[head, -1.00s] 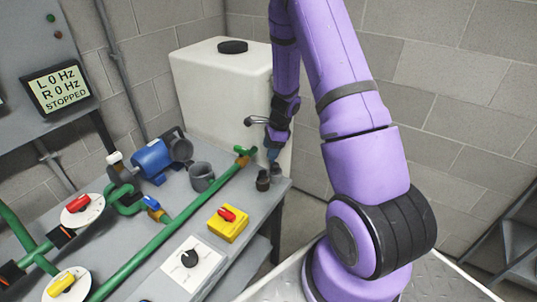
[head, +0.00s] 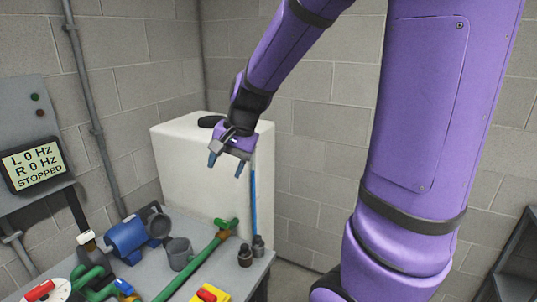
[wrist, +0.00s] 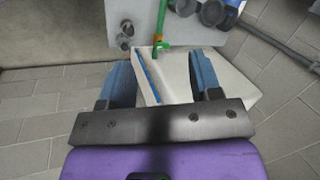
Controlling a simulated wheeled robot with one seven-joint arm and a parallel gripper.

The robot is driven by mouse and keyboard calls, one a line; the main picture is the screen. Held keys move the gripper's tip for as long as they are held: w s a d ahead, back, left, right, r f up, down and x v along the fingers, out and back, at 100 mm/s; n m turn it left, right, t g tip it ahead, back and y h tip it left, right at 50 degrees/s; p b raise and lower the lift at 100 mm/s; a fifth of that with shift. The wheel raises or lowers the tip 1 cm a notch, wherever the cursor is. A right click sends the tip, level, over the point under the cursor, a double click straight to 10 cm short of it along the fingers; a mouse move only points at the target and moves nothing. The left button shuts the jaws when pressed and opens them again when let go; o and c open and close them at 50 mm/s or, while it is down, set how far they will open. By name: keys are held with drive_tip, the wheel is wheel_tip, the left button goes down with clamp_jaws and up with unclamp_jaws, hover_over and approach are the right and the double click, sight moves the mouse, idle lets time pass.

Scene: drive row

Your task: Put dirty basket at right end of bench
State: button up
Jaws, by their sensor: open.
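Two small dark cylindrical pieces stand side by side, upright, at the right end of the grey bench (head: 214,275). The left one (head: 245,256) looks brownish and the right one (head: 259,245) dark grey; I cannot tell for sure which is the dirty basket. Both also show small in the wrist view, one (wrist: 127,27) just beyond the other (wrist: 124,43). My gripper (head: 226,168) is open and empty, raised well above them, in front of the white tank. In the wrist view my gripper (wrist: 163,85) has its blue fingers wide apart with nothing between them touching.
The white tank (head: 190,165) with a blue sight tube (head: 253,200) stands behind the bench end.

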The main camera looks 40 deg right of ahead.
drive_tip(key=s+a+r+n+t+h, duration=0.1)
drive_tip(key=s+r+n, duration=0.3)
drive_tip(key=s, duration=0.5)
drive_tip(key=s+a+r+n+t+h, duration=0.1)
drive_tip(key=s+a+r+n, duration=0.1)
drive_tip(key=s+r+n, duration=0.3)
drive_tip(key=s, duration=0.4)
drive_tip(key=shift+r+n+h, duration=0.25)
drive_tip(key=shift+n+h, duration=0.05)
drive_tip(key=shift+h, duration=0.1)
